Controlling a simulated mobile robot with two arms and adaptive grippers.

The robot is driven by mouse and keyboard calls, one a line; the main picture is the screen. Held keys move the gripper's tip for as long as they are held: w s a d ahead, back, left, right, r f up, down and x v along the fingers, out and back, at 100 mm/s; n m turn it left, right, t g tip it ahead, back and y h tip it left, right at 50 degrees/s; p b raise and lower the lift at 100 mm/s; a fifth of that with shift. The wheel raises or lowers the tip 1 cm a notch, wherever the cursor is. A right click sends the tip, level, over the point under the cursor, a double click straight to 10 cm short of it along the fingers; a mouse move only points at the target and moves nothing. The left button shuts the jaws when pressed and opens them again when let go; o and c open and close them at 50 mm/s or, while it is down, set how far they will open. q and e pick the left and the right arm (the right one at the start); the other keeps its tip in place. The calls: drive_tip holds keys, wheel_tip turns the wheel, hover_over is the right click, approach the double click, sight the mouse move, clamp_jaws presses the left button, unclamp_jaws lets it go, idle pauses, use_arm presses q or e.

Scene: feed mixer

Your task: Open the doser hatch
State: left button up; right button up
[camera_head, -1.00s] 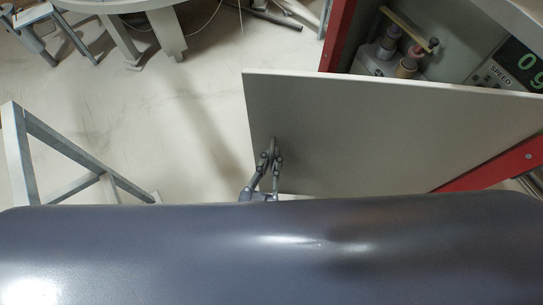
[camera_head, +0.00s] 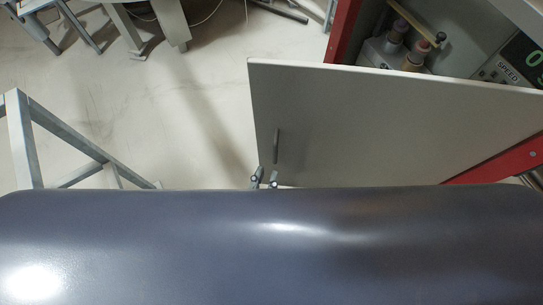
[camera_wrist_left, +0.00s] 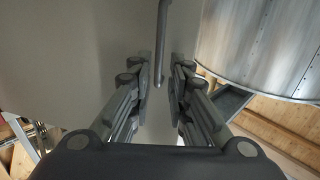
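The doser hatch (camera_head: 380,125) is a grey-white panel standing swung open from the red-framed cabinet in the head view. Its thin vertical handle (camera_head: 277,146) is near the panel's left edge and is free of any gripper. My left gripper (camera_head: 264,178) shows only its fingertips, just below the handle, at the edge of my dark body. In the left wrist view my left gripper (camera_wrist_left: 160,75) has its fingers apart, with the handle (camera_wrist_left: 162,40) ahead between them, not clamped. My right gripper is not in view.
The red cabinet frame (camera_head: 343,30) holds fittings (camera_head: 402,50) and a speed display (camera_head: 520,65) behind the hatch. A metal frame (camera_head: 70,140) stands at the left. The floor (camera_head: 190,100) between it and the hatch is clear.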

use_arm(q)
drive_tip(key=shift+v, duration=2.05)
